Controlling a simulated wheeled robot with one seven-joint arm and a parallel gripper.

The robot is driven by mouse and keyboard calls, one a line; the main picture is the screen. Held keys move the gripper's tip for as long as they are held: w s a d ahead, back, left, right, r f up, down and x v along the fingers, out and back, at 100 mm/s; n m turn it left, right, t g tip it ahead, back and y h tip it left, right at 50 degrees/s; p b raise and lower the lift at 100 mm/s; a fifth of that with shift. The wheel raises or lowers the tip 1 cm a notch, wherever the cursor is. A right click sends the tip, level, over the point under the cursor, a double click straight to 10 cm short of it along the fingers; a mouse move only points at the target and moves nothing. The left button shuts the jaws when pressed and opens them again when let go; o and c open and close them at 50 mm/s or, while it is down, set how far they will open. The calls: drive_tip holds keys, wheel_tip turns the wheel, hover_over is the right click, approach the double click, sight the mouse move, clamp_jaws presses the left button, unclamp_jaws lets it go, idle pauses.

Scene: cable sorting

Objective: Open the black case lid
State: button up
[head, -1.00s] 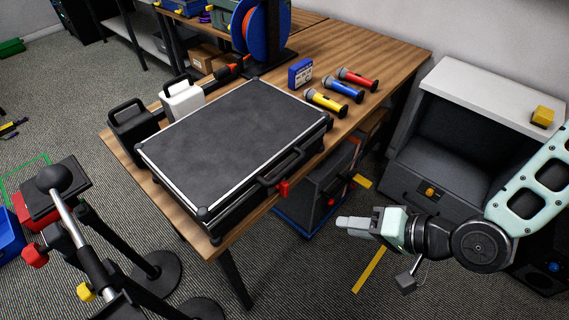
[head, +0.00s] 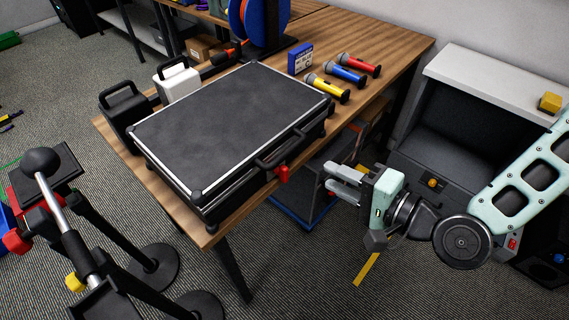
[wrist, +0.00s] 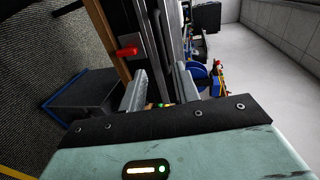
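The black case (head: 230,125) lies flat on the wooden table in the head view, its dark lid closed and edged in silver. A black handle (head: 281,150) and a red latch (head: 282,173) are on its front side. The latch also shows in the wrist view (wrist: 127,52), beside the case's edge. My gripper (head: 331,176) is right of the latch, off the table's front edge, apart from the case. Its two fingers are spread with nothing held between them; in the wrist view (wrist: 161,92) they point toward the case's front side.
A black and a white jug (head: 178,80) stand behind the case. A cable reel (head: 262,22) is at the back. A black stand (head: 75,220) is front left.

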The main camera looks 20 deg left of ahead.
sight(287, 156)
drive_tip(key=b+x, duration=0.1)
drive_tip(key=x, duration=1)
drive_tip(key=shift+a+b, duration=0.4)
drive_tip(key=shift+w+a+f, duration=0.25)
drive_tip(key=shift+a, duration=0.4)
drive_tip(key=shift+c, duration=0.3)
drive_tip(key=shift+r, duration=0.1)
clamp_jaws()
